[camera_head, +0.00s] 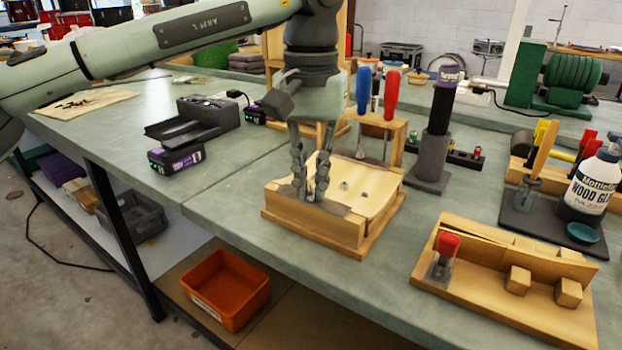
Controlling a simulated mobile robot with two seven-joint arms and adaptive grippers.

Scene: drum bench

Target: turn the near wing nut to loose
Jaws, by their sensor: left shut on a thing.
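A pale curved wooden panel (368,186) sits in a low wooden frame (330,238) near the middle of the bench. Small metal fittings (344,185) show on the panel to the right of the fingers. My right gripper is not in view.
A rack with blue and red screwdrivers (391,94) stands close behind the frame. A dark upright post (438,125) stands to the right. A wooden jig (505,285) lies at the right front. Bare bench (235,195) lies to the left.

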